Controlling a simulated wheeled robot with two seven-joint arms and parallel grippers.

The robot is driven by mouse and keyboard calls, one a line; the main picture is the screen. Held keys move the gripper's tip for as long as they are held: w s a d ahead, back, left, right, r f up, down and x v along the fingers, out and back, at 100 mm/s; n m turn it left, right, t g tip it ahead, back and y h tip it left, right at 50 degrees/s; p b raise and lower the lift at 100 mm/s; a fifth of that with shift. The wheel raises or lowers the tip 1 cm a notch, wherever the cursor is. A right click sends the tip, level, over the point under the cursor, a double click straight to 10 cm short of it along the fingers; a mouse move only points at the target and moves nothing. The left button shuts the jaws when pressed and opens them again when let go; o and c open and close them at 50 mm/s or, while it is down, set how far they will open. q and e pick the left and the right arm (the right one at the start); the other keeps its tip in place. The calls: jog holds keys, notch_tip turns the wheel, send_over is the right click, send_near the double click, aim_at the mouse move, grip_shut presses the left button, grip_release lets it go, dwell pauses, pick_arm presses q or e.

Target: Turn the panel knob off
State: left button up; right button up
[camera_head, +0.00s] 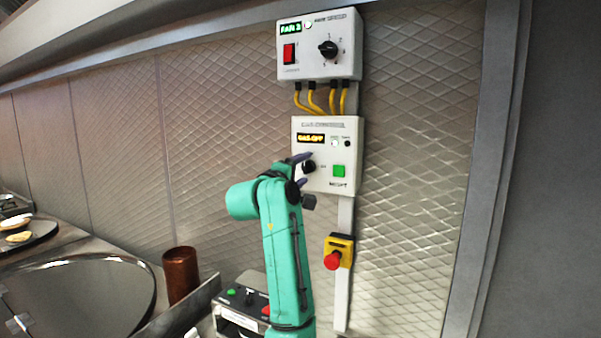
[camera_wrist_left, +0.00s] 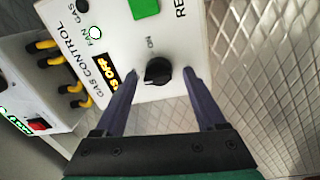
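The white gas control panel (camera_head: 336,125) is on the quilted metal wall, and it fills much of the left wrist view (camera_wrist_left: 143,30). Its amber display (camera_head: 311,138) reads "GAS OFF" in the head view. The black panel knob (camera_head: 309,167) sits below the display, with an "ON" label beside it. In the left wrist view the knob (camera_wrist_left: 157,71) lies between the two fingers of my left gripper (camera_wrist_left: 160,74), with a gap on each side. The left gripper (camera_head: 303,170) is open at the panel's left side. My right gripper is not in view.
A fan speed box (camera_head: 318,65) hangs above, joined by yellow cables. A green button (camera_head: 339,171) is right of the knob. A red emergency button (camera_head: 333,260) is below. A copper cup (camera_head: 180,275) and a round tandoor opening (camera_head: 75,300) are at lower left.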

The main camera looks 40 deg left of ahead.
pick_arm(q)
jog(key=b+v, duration=0.6)
jog(key=v, duration=0.8)
jog(key=shift+s, duration=0.3)
